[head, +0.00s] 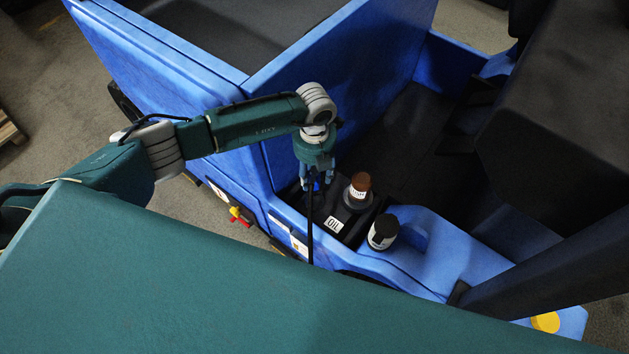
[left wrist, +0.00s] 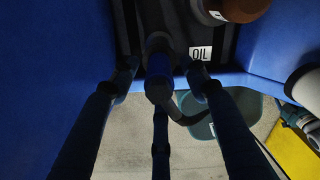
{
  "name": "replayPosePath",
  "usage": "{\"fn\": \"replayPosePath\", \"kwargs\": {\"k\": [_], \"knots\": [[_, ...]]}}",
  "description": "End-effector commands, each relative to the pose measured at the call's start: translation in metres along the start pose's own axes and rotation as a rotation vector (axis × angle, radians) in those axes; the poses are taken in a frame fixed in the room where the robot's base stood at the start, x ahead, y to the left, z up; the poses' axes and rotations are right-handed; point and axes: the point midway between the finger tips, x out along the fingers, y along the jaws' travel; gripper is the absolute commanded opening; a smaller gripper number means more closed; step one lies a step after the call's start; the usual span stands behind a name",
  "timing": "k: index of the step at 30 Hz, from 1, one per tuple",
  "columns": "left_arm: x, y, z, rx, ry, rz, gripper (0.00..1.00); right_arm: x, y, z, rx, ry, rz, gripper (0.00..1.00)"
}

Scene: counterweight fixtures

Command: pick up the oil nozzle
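My left gripper (head: 317,184) points down over the black oil unit (head: 352,231), which has a white OIL label. In the left wrist view the gripper's dark fingers (left wrist: 158,78) are spread on both sides of a dark blue and black nozzle (left wrist: 158,62). Gaps show between the side fingertips and the nozzle, so the gripper looks open around it. A black hose (head: 310,235) hangs from the nozzle area in the head view. The fingers hide most of the nozzle there.
A brown-capped bottle (head: 360,186) stands on the oil unit, close right of the gripper. A dark container with a white band (head: 383,232) stands nearby. The blue vehicle wall (head: 330,85) rises close behind the gripper. A dark seat-like block (head: 560,120) is at right.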

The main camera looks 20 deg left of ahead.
Motion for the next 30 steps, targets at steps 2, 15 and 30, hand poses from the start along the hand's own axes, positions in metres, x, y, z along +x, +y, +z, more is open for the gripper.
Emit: {"fn": "replayPosePath", "kwargs": {"k": [2, 15, 30], "knots": [[0.000, 0.000, 0.000, 0.000, 0.000, 0.000, 0.26, 0.000, -0.001, -0.001, 0.001, 0.000, -0.001, 0.00], [-0.001, 0.000, 0.001, 0.000, -0.001, 0.000, 0.00, 0.000, -0.001, -0.001, 0.001, 0.000, -0.001, 0.00], [-0.055, 0.000, 0.003, 0.001, -0.006, -0.002, 0.00, 0.002, -0.001, 0.000, 0.001, 0.000, 0.000, 0.00]]}}
